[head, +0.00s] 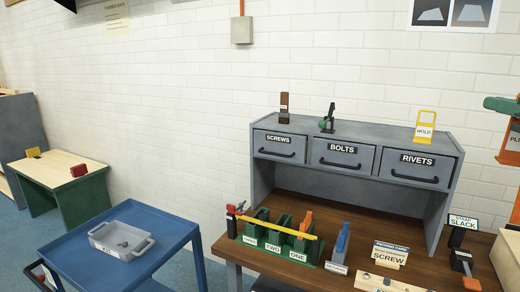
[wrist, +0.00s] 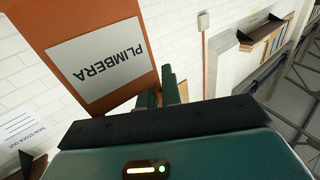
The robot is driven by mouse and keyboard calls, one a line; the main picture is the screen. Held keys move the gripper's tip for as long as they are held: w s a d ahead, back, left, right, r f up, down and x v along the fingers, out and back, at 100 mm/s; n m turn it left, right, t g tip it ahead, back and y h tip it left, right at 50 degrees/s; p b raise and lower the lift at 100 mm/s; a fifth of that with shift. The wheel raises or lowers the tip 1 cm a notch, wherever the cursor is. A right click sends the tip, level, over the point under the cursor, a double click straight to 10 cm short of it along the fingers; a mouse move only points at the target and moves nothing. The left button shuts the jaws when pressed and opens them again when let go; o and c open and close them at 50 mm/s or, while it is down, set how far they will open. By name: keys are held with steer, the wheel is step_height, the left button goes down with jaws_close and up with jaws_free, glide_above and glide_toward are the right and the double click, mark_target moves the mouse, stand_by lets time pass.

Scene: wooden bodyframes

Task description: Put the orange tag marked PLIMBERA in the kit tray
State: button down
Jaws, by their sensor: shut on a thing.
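The orange tag (wrist: 110,30) has a white label reading PLIMBERA, upside down in the wrist view. My gripper (wrist: 160,92) is shut on it at its edge, with teal fingers. In the head view my gripper (head: 503,106) shows at the right edge, with part of the orange tag (head: 508,157) below it, cut off by the frame. The grey kit tray (head: 99,232), with a small label on its front, stands on the blue cart (head: 165,247) at lower left, far from my gripper. A small dark grey thing lies in the tray.
A wooden workbench (head: 330,276) carries a grey drawer unit (head: 350,132) marked SCREWS, BOLTS and RIVETS. A green rack (head: 262,243) numbered with words and several signs stand along its front. A green-legged table (head: 60,185) stands at far left. Bare cart top surrounds the tray.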

steer(key=w+a+f+m+h, duration=0.1)
steer(key=w+a+f+h, duration=0.15)
steer(key=w+a, duration=1.15)
steer(key=w+a+f, duration=0.5)
steer(key=w+f, duration=0.2)
steer(key=f, duration=0.2)
steer(key=w+a+f, duration=0.5)
steer(key=w+f, duration=0.2)
steer(key=f, duration=0.2)
steer(key=w+a+f+y, duration=0.1)
steer(key=a+f, duration=0.1)
steer(key=f, duration=1)
steer(key=w+a+f, duration=0.1)
steer(key=f, duration=1.1)
steer(key=s+f, duration=0.6)
steer(key=f, duration=0.6)
steer(key=s+d+f, duration=0.1)
steer(key=s+f, duration=0.4)
steer(key=f, duration=0.8)
steer(key=shift+s+f, duration=0.15)
steer(key=shift+s, duration=0.2)
